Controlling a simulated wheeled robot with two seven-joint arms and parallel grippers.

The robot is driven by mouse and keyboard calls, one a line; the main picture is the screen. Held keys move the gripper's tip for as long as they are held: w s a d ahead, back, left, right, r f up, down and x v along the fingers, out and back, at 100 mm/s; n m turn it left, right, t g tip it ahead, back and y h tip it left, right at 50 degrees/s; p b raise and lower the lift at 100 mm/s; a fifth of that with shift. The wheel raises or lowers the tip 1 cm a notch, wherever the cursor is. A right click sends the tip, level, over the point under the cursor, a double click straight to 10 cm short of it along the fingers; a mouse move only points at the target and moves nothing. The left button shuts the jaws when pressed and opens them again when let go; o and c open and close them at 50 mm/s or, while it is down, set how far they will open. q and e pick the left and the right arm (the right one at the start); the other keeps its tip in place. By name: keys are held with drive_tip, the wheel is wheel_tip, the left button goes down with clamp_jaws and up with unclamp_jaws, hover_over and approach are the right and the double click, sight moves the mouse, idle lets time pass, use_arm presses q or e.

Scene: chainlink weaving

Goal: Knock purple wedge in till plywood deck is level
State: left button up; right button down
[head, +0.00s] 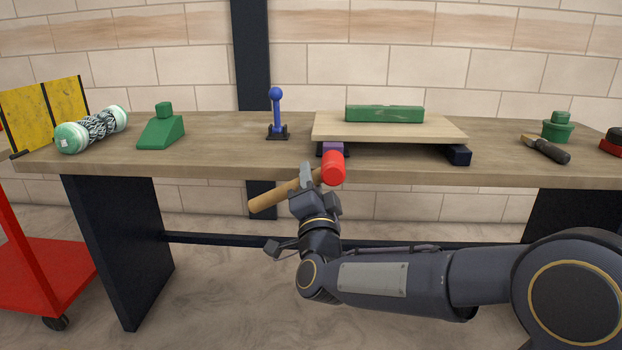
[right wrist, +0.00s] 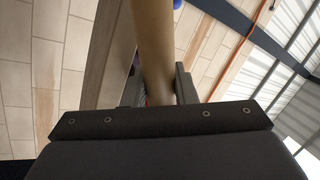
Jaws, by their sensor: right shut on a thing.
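The plywood deck (head: 380,129) lies on the bench, borne by a dark block (head: 455,153) at its right and by the purple wedge (head: 333,147) near its left front corner. The wedge is partly hidden by a mallet's red head (head: 333,168). A green bar (head: 384,114) rests on the deck. My right gripper (head: 306,183) is shut on the wooden handle (head: 270,198) of the mallet, in front of the bench edge. The handle also shows in the right wrist view (right wrist: 153,50). I cannot tell whether the red head touches the wedge. My left gripper is out of view.
On the bench (head: 215,150) stand a blue lever (head: 277,112), a green wedge-shaped block (head: 162,130) and a green-white roll (head: 92,130) at left. A scraper (head: 547,149) and a green knobbed piece (head: 557,128) are at right. A red cart (head: 40,270) stands at far left.

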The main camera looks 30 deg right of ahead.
drive_tip(key=shift+r, duration=0.1)
drive_tip(key=s+a, duration=0.1)
drive_tip(key=s, duration=0.2)
drive_tip(key=s+a, duration=0.1)
drive_tip(key=shift+s+a, duration=0.15)
drive_tip(key=shift+a, duration=0.15)
idle(0.5)
drive_tip(key=w+a+r+n+y+p, duration=0.1)
drive_tip(key=r+p, duration=0.4)
drive_tip(key=p, duration=0.9)
drive_tip(key=w+a+r+n+t+y+p, duration=0.1)
drive_tip(key=w+a+r+y+p, duration=0.2)
drive_tip(key=p, duration=1.1)
drive_tip(key=w+a+r+n+y+p, duration=0.2)
drive_tip(key=w+r+p, duration=0.4)
drive_tip(key=p, duration=0.8)
wheel_tip(320, 180, up, 3)
drive_tip(key=shift+w+a+r+y+p, duration=0.2)
drive_tip(key=shift+w+y+p, duration=0.15)
drive_tip(key=shift+y, duration=0.55)
